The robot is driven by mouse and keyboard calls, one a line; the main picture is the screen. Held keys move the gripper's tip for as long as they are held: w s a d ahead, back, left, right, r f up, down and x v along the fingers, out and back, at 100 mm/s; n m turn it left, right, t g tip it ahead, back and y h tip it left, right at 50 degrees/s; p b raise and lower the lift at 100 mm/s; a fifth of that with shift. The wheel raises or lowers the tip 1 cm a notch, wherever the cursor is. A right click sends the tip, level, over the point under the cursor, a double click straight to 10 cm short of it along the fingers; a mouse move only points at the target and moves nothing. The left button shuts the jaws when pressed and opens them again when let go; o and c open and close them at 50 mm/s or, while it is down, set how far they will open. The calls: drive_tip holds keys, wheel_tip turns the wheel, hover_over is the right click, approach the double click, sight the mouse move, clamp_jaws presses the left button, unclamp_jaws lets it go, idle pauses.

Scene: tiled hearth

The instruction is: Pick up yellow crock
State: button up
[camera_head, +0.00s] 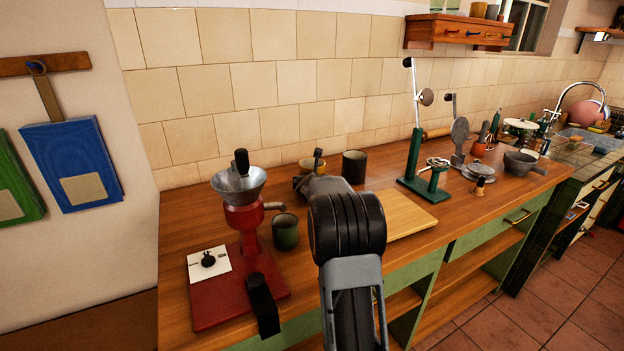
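A small yellowish round vessel, which looks like the yellow crock (307,163), stands at the back of the wooden counter near the tiled wall. Only its upper part shows; the rest is hidden behind the end of my arm. My gripper (302,184) is at the far end of my arm, in front of the crock in the picture. Its fingers are mostly hidden, so I cannot tell whether they are open or touch the crock.
A dark crock (354,167) stands close to the right. A green mug (285,232) and a red grinder (243,215) stand left of my arm. A cutting board (405,214) and a green press (416,165) are to the right. The tiled wall (285,90) closes the back.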

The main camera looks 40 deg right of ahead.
drive_tip(key=shift+w+d, duration=0.1)
drive_tip(key=shift+c, duration=0.4)
drive_tip(key=c, duration=0.9)
drive_tip(key=shift+r, duration=0.1)
drive_tip(key=shift+r+p, duration=0.4)
drive_tip(key=shift+r, duration=0.05)
wheel_tip(320, 180, up, 2)
drive_tip(key=shift+r+p, duration=0.1)
drive_tip(key=shift+p, duration=0.75)
drive_tip(key=s+d+r, duration=0.6)
drive_tip(key=s+r, duration=0.3)
drive_tip(key=s, duration=0.3)
drive_tip(key=shift+s+d+r+p, duration=0.15)
drive_tip(key=shift+s+r+p, duration=0.1)
drive_tip(key=shift+r+p, duration=0.2)
